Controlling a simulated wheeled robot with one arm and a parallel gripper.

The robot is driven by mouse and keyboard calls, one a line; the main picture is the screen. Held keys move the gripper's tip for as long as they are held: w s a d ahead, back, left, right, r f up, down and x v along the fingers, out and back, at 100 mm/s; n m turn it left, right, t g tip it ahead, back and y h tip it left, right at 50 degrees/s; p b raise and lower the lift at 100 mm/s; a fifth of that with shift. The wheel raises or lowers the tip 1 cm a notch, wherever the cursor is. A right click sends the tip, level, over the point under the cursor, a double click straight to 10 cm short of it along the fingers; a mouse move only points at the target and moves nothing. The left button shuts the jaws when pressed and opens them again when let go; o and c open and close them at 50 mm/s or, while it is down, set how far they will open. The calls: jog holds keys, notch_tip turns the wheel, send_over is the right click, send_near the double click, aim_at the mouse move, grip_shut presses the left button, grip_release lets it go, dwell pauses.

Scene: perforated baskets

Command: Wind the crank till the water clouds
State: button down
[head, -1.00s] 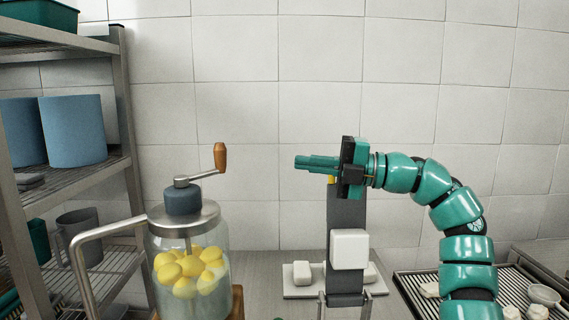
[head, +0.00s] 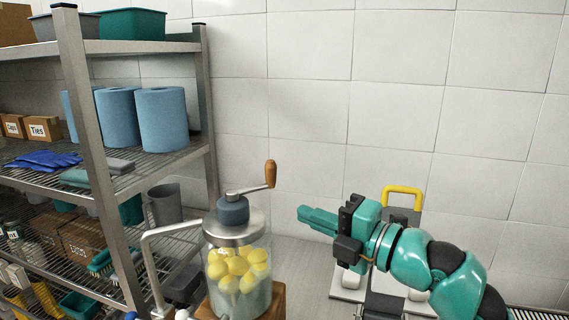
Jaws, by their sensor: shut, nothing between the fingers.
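A glass jar (head: 240,290) with a metal lid stands on a wooden block (head: 277,300) and holds yellow round pieces (head: 240,264) in water. The water looks slightly cloudy and pale in the lower part. The crank (head: 250,187) on top has a dark hub and a metal arm that points right. Its wooden handle (head: 270,174) stands upright at the arm's end. My gripper (head: 304,216) is shut and empty, to the right of the handle and a little lower in the picture, apart from it.
A curved metal pipe (head: 150,260) stands just left of the jar. A metal shelf rack (head: 95,150) with blue rolls (head: 162,120) and boxes fills the left. A device with a yellow handle (head: 403,192) stands behind my arm. The wall behind is bare.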

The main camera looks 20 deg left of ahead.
jog(key=w+a+r+m+t+p, duration=0.1)
jog(key=w+a+r+p, duration=0.1)
jog(key=w+a+p, duration=0.5)
jog(key=shift+w+a+m+p, duration=0.15)
jog(key=shift+a+m+p, duration=0.25)
jog(key=shift+p, duration=0.35)
jog(key=shift+w+b, duration=0.15)
jog(key=shift+b, duration=0.6)
